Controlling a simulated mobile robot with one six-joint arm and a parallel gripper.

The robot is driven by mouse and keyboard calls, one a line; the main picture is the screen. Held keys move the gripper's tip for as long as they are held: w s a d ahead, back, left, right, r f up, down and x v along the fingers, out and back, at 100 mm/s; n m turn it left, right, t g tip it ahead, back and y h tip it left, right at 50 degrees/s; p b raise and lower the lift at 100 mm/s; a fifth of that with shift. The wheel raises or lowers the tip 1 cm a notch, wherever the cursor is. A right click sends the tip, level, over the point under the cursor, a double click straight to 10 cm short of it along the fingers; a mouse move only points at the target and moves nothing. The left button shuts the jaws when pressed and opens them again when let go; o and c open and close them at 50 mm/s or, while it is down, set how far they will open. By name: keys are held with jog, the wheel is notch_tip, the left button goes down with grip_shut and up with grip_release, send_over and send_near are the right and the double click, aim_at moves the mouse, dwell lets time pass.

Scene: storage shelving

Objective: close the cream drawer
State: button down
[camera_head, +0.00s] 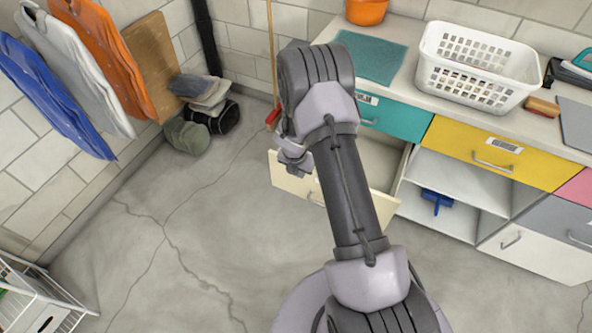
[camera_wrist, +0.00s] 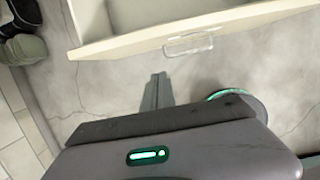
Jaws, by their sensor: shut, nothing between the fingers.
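The cream drawer (camera_head: 296,183) is pulled out below the teal drawer in the head view; its open interior shows behind the front panel. My arm crosses in front of it and hides part of it. In the wrist view the drawer front (camera_wrist: 120,44) runs across the top, with a pale bar handle (camera_wrist: 188,43). My gripper (camera_wrist: 158,77) is shut and empty. Its fingertips show against the floor, a little below the drawer front in the picture and left of the handle, with a visible gap.
The counter holds a white basket (camera_head: 473,65) and a teal mat (camera_head: 370,58). A yellow drawer (camera_head: 470,147) and open shelf with a blue object (camera_head: 437,199) lie right. Bags and a cap (camera_head: 186,136) sit by the left wall. The floor left of the drawer is clear.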

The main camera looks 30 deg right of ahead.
jog(key=w+d+f+b, duration=0.3)
jog(key=d+f, duration=0.1)
jog(key=f, duration=0.1)
jog(key=shift+w+f, duration=0.2)
jog(key=shift+f, duration=0.15)
jog(key=shift+d, duration=0.1)
